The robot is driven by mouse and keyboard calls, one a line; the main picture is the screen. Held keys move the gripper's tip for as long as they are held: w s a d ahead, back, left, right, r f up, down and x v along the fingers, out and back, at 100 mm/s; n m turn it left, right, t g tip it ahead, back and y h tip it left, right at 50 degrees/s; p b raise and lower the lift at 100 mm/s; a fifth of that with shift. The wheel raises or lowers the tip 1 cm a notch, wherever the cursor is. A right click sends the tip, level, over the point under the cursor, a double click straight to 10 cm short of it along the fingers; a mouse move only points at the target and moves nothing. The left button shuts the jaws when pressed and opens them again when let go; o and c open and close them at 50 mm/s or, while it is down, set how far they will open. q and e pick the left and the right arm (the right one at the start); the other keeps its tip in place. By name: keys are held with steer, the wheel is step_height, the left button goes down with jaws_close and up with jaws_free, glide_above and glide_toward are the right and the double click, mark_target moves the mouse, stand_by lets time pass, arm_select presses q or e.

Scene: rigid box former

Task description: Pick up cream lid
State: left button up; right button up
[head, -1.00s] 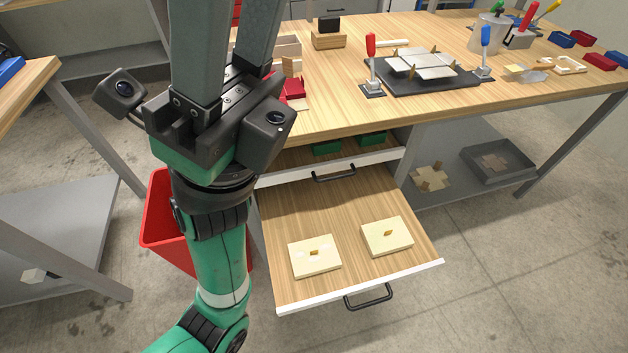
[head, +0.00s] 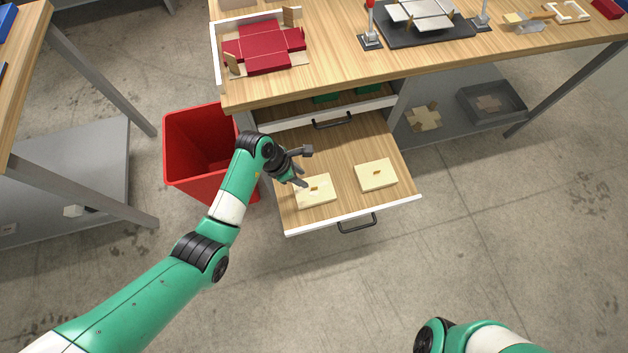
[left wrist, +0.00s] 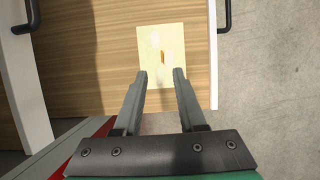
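Two cream lids lie flat in the open lower drawer (head: 340,157), each with a small brown tab on top. The left cream lid (head: 322,193) is close to my left gripper (head: 302,177), which hangs at the drawer's left side. The right cream lid (head: 376,175) lies apart from it. In the left wrist view one cream lid (left wrist: 154,42) shows ahead of the left gripper (left wrist: 159,75), whose fingers are apart with nothing between them. My right gripper is out of view; only part of the right arm shows at the bottom.
A red bin (head: 190,150) stands left of the drawer. The upper drawer (head: 325,118) is slightly open above and holds green items. A red box blank (head: 262,48) lies in a tray on the bench. Floor in front is clear.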

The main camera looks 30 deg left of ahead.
arm_select(q)
steer(key=b, duration=0.2)
glide_above(315, 187)
steer(key=s+a, duration=0.2)
step_height(315, 187, down, 4)
steer(key=shift+w+f, duration=0.1)
steer(key=shift+w, duration=0.05)
steer(key=shift+w+d+f+b, duration=0.1)
steer(key=shift+w+f+b, duration=0.05)
steer(key=shift+b, duration=0.15)
steer(key=b+x, duration=0.5)
steer(key=shift+d+f, duration=0.1)
steer(key=shift+f, duration=0.1)
steer(key=shift+r, duration=0.15)
jaws_close()
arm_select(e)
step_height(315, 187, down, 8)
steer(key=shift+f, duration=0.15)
